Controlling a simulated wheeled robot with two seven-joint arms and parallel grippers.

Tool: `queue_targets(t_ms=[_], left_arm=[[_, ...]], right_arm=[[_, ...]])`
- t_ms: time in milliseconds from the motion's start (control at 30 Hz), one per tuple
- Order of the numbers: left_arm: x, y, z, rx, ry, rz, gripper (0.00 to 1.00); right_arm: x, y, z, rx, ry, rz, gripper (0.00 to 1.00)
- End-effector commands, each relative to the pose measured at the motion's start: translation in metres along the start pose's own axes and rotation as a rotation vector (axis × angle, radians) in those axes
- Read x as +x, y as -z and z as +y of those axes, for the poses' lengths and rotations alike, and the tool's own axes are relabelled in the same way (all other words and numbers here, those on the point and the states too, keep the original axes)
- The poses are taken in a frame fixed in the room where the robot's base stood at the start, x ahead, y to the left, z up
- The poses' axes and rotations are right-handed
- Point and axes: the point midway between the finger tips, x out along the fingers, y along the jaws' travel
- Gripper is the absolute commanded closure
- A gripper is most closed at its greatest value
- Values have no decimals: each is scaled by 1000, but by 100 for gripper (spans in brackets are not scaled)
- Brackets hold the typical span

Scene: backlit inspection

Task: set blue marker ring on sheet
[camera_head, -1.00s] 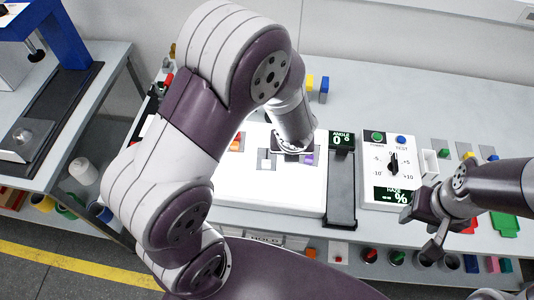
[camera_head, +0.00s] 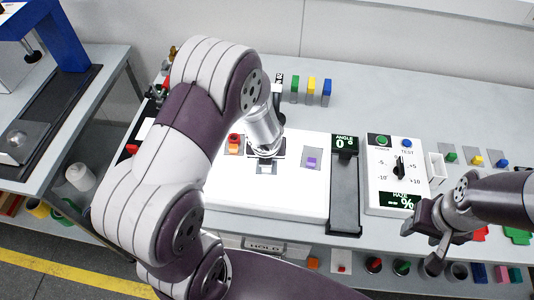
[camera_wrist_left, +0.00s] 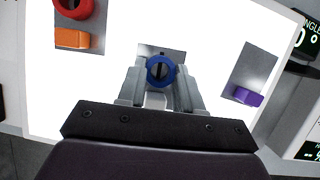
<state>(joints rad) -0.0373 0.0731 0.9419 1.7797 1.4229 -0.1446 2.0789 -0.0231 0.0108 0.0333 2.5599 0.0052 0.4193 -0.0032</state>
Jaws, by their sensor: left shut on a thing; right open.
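The blue marker ring (camera_wrist_left: 160,72) is between the fingers of my left gripper (camera_wrist_left: 160,92), which is shut on it. The ring is hidden in the head view, where my left gripper (camera_head: 266,156) is over the middle of the white lit panel (camera_head: 270,202). A grey sheet (camera_wrist_left: 173,54) lies on the panel beneath the ring, partly covered by ring and fingers; I cannot tell whether the ring touches it. It also shows in the head view (camera_head: 267,169). My right gripper (camera_head: 436,262) is open and empty at the bench's front right.
The left sheet carries a red ring (camera_wrist_left: 73,8) and an orange block (camera_wrist_left: 72,39). The right sheet (camera_wrist_left: 257,65) carries a purple block (camera_wrist_left: 246,97). An angle display (camera_head: 344,142) and a control box (camera_head: 394,185) stand right of the panel. Several coloured blocks stand behind.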

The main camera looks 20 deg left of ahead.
Motion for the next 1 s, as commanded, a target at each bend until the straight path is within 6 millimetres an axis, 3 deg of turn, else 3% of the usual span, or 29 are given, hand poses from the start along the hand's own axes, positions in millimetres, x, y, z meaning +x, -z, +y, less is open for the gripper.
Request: queue_targets(t_ms=[67,100,167,433,567,1000], left_arm=[[4,2,0,0,0,0,93],[3,1,0,0,0,0,59],[2,1,0,0,0,0,40],[2,1,0,0,0,0,40],[-8,-2,0,0,1,-1,40],[-103,-2,0,0,0,-1,40]], right_arm=[[4,0,0,0,0,0,47],[3,0,0,0,0,0,47],[3,0,0,0,0,0,47],[2,0,0,0,0,0,47],[-4,0,0,0,0,0,47],[-43,5,0,0,0,0,47]])
